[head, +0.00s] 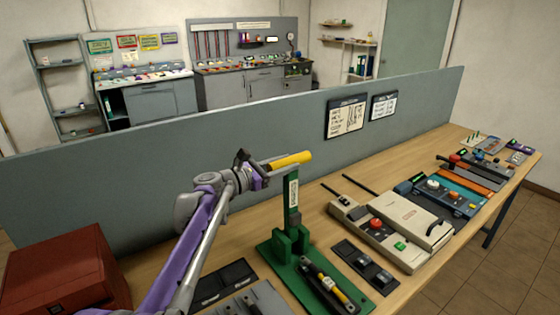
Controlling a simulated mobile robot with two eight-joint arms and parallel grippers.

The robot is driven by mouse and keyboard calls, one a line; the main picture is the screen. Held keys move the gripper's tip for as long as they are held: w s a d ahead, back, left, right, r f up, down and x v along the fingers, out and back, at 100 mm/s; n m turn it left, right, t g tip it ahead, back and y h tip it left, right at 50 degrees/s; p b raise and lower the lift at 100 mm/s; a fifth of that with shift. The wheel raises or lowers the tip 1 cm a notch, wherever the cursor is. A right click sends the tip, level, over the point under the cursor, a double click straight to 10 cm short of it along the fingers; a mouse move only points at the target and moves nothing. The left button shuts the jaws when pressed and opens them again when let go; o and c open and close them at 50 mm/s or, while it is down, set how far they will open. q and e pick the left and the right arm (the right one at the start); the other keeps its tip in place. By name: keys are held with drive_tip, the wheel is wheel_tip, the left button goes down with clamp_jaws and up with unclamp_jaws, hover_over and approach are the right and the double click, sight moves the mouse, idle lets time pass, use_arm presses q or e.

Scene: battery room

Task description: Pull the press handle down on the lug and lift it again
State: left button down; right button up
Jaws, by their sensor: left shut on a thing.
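The green press (292,243) stands upright on the wooden table at the centre, with a pale label on its column. Its press handle (291,159) has a yellow grip and is raised near the top of the column, pointing right and slightly up. My left gripper (250,163) is at the handle's left end, shut on it. A dark tool-like piece with a yellow band (331,286) lies on the green base. I cannot make out the lug for sure. My right gripper is not in view.
A beige device (408,225) with red and green buttons stands right of the press. Dark switch blocks (366,267) lie between them. A dark red box (66,268) is at the left. A grey partition (200,135) runs behind the table. The air above the press is clear.

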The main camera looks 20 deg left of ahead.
use_arm(q)
drive_tip(key=s+d+f+m, duration=0.4)
drive_tip(key=s+d+m, duration=0.1)
drive_tip(key=s+d, duration=0.25)
drive_tip(key=s+d+f+m, duration=0.4)
drive_tip(key=s+d+m, duration=0.15)
drive_tip(key=d, duration=0.35)
drive_tip(key=s+d+f+m+b, duration=0.1)
drive_tip(key=d+f+m+b, duration=0.1)
drive_tip(key=f, duration=0.3)
drive_tip(key=s+d+f+m+b, duration=0.2)
drive_tip(key=f, duration=0.4)
drive_tip(key=s+d+f+m+b, duration=0.1)
drive_tip(key=d+f+m+b, duration=0.1)
drive_tip(key=f, duration=0.3)
drive_tip(key=shift+s+d+f+m+b, duration=0.15)
drive_tip(key=shift+s+f+m+b, duration=0.15)
drive_tip(key=shift+s+m+b, duration=0.2)
drive_tip(key=shift+w+f+b, duration=0.1)
drive_tip(key=shift+f+b, duration=0.55)
drive_tip(key=shift+f, duration=0.35)
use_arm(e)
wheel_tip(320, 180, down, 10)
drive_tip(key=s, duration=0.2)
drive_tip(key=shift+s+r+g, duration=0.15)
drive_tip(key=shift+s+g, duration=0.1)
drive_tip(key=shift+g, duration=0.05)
use_arm(q)
drive_tip(key=shift+f, duration=0.15)
